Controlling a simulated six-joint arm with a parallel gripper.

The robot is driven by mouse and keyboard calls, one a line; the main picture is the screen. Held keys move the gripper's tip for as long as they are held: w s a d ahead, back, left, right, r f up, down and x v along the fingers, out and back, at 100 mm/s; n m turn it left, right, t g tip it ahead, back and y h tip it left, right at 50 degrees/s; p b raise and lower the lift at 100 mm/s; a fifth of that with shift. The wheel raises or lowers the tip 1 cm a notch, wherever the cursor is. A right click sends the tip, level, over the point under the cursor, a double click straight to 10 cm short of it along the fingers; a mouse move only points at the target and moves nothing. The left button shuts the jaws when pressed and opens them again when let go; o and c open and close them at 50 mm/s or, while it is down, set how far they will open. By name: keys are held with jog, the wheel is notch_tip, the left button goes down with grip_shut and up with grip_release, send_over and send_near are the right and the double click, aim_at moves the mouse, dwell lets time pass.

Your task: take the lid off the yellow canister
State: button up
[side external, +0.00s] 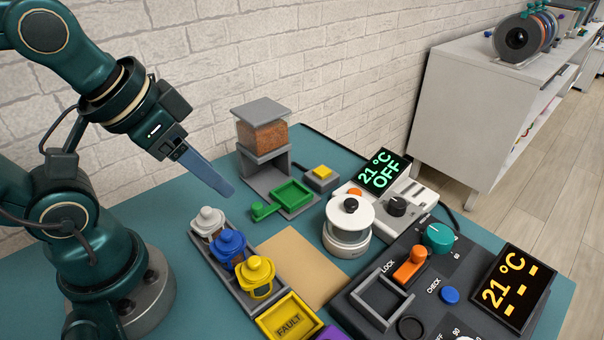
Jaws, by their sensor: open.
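The yellow canister (262,291) stands at the near right end of a grey rack, with its yellow knobbed lid (256,268) seated on top. A blue-lidded canister (229,246) and a white-lidded canister (209,222) stand beside it in the same rack. My gripper (224,188) is open and empty, in the air above and behind the rack, nearest the white lid in the picture. It is well apart from the yellow canister. Its two fingers overlap from this side, so the gap between them is hard to see.
A yellow FAULT tray (311,317) sits just right of the rack, close to the yellow canister. A brown board (300,262) lies behind it. A white pot (349,218), a green tray (292,196), a hopper (263,137) and a dark control panel (450,262) occupy the right and back.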

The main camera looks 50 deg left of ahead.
jog(key=m+g, duration=0.5)
send_over(254, 260)
jog(key=f, duration=0.4)
jog(key=shift+w+a, duration=0.25)
jog(key=shift+a, duration=0.1)
jog(key=shift+s+d+f+m, duration=0.1)
jog(key=shift+d+f+m, duration=0.1)
jog(key=shift+f+m, duration=0.1)
jog(key=shift+s+d+f+g, duration=0.2)
jog(key=shift+f+g, duration=0.1)
jog(key=shift+f, duration=0.25)
jog(key=shift+a+f, duration=0.1)
jog(key=shift+f, duration=2)
grip_shut()
